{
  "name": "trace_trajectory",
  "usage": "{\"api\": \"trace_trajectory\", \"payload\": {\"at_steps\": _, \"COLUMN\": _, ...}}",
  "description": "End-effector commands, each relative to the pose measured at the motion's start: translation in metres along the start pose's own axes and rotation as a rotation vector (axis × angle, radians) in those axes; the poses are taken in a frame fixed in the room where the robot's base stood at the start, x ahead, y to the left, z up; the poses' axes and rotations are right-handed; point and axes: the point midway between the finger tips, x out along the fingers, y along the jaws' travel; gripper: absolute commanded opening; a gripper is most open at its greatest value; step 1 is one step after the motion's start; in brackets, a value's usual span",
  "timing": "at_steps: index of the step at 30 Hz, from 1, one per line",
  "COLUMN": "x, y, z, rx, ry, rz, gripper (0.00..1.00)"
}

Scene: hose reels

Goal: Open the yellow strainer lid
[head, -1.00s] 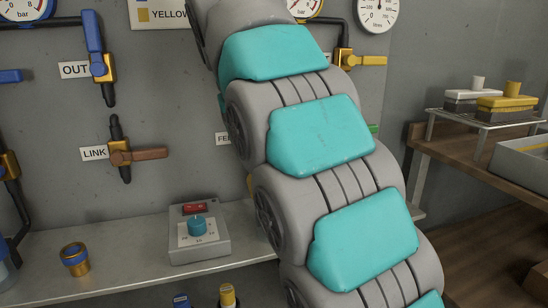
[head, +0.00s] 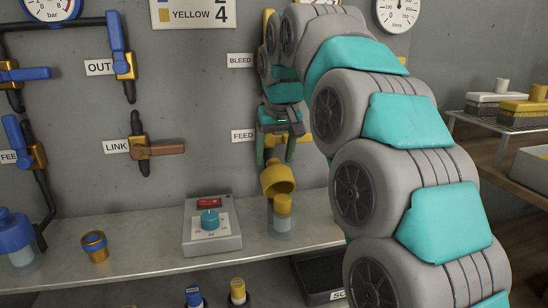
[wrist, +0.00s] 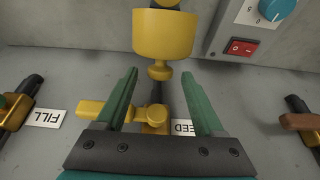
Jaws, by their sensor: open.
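The yellow strainer lid (head: 272,178) is bell-shaped. In the head view its dark open underside shows, and it looks tilted above a yellow cylinder (head: 283,203) standing in a clear bowl (head: 282,224). In the wrist view the lid (wrist: 164,34) appears upside down, with a small knob beneath it. My gripper (head: 277,152) points down just above the lid, in front of the wall. It is open, with green fingers (wrist: 160,76) either side of the knob in the wrist view. I see no clear contact with the lid.
A yellow valve handle (wrist: 97,108) lies behind my fingers near the FEED label (head: 242,136). A control box (head: 212,238) stands left of the strainer on the shelf (head: 150,258). A brass-and-blue ring (head: 95,246) is further left. My arm hides the right side.

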Motion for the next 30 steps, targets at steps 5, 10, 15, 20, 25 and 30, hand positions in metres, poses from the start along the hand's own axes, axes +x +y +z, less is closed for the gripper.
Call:
{"api": "trace_trajectory", "payload": {"at_steps": 5, "x": 0.011, "y": 0.000, "z": 0.000, "rx": -0.001, "ry": 0.001, "rz": 0.000, "gripper": 0.70}}
{"api": "trace_trajectory", "payload": {"at_steps": 10, "x": 0.014, "y": 0.000, "z": 0.000, "rx": -0.001, "ry": 0.001, "rz": 0.000, "gripper": 0.70}}
{"api": "trace_trajectory", "payload": {"at_steps": 15, "x": 0.013, "y": 0.000, "z": 0.000, "rx": -0.001, "ry": 0.002, "rz": 0.001, "gripper": 0.70}}
{"api": "trace_trajectory", "payload": {"at_steps": 20, "x": 0.013, "y": 0.000, "z": 0.000, "rx": -0.001, "ry": 0.002, "rz": 0.001, "gripper": 0.52}}
{"api": "trace_trajectory", "payload": {"at_steps": 25, "x": 0.013, "y": 0.000, "z": 0.000, "rx": -0.001, "ry": 0.002, "rz": 0.001, "gripper": 0.33}}
{"api": "trace_trajectory", "payload": {"at_steps": 30, "x": 0.013, "y": 0.000, "z": 0.000, "rx": -0.001, "ry": 0.002, "rz": 0.001, "gripper": 0.14}}
